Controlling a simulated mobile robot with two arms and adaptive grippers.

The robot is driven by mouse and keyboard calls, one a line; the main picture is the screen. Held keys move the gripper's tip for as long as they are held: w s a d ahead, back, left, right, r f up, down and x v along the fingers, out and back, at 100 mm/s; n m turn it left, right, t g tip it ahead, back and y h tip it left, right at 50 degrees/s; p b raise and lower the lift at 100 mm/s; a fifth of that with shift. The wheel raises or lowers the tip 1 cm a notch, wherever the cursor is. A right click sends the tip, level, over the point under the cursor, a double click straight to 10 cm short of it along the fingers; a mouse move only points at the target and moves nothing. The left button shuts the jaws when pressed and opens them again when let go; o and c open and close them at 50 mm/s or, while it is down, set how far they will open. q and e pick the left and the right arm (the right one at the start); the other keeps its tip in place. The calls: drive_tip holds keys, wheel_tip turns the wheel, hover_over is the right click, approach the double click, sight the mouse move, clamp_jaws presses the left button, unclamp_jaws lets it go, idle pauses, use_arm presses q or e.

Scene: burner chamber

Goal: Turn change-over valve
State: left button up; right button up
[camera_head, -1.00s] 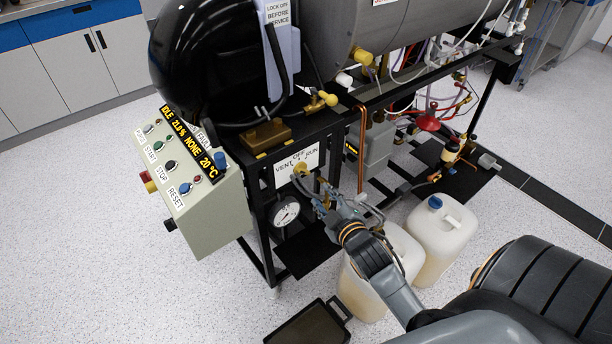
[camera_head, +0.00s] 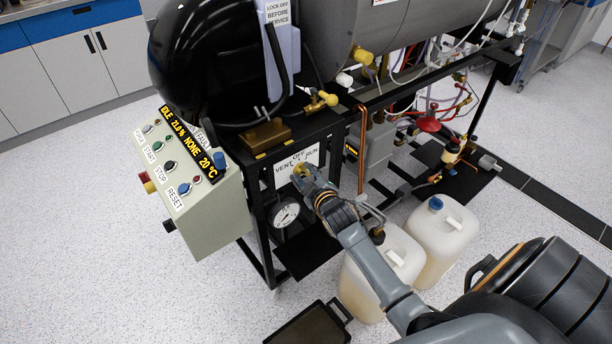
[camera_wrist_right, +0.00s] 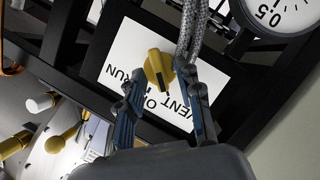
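The change-over valve's yellow handle (camera_wrist_right: 158,68) sits on a white plate (camera_wrist_right: 118,62) marked VENT, OFF and RUN, upside down in the wrist view. In the head view the plate (camera_head: 311,157) is on the black frame, and the handle (camera_head: 299,170) is partly covered by my gripper. My right gripper (camera_wrist_right: 160,80) is open. Its two fingers reach toward the plate, one on each side of the handle, with visible gaps; contact is not clear. In the head view the right gripper (camera_head: 308,178) is at the plate's lower edge. My left gripper is not in view.
A grey control box (camera_head: 205,215) with buttons stands left of the plate. A round gauge (camera_head: 286,214) is below it, and braided hoses (camera_wrist_right: 193,30) run beside the handle. Two white jugs (camera_head: 445,240) and a black tray (camera_head: 310,328) are on the floor.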

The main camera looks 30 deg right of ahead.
clamp_jaws()
drive_tip(key=shift+r, duration=0.1)
